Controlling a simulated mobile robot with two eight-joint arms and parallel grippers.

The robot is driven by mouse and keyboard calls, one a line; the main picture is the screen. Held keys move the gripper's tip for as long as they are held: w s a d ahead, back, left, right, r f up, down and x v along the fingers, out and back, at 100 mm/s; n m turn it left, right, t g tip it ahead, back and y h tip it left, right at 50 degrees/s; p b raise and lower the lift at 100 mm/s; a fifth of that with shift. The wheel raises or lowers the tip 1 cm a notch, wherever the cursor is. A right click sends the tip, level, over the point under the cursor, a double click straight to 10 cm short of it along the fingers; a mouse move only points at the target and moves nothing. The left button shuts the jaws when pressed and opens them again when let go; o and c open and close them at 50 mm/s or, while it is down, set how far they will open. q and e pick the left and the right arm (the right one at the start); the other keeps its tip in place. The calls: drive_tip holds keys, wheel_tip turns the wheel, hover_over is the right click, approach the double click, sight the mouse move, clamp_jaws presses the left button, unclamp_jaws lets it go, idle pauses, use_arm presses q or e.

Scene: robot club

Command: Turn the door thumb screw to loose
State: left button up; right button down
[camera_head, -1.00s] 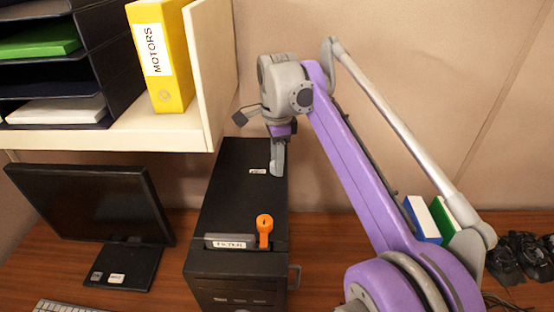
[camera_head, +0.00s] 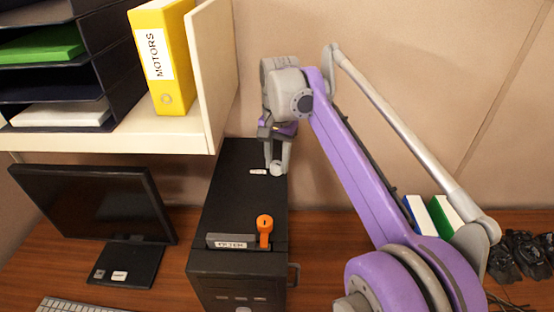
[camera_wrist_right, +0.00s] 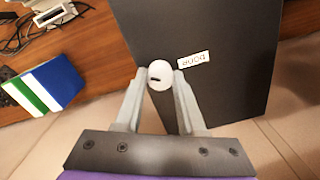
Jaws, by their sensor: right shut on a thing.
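The door thumb screw is a round pale knob with a dark slot, at the far end of the black case's top (camera_head: 235,200). In the right wrist view the thumb screw (camera_wrist_right: 160,75) sits between the fingertips of my right gripper (camera_wrist_right: 161,80), which is shut on it. A small white label lies beside the screw (camera_wrist_right: 194,60). In the head view my right gripper (camera_head: 276,168) points down at the screw, and its fingers partly hide it. My left gripper is not in view.
An orange key-like piece (camera_head: 264,230) stands at the case's front edge. A monitor (camera_head: 95,210) is to the left. A shelf with a yellow binder (camera_head: 165,60) overhangs at upper left. Blue and green books (camera_head: 430,215) stand right of the case.

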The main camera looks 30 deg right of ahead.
sight(278, 163)
drive_tip(key=n, duration=0.3)
drive_tip(key=shift+n, duration=2)
drive_tip(key=c, duration=0.5)
unclamp_jaws()
wheel_tip(278, 163, up, 11)
drive_tip(key=shift+p, duration=0.3)
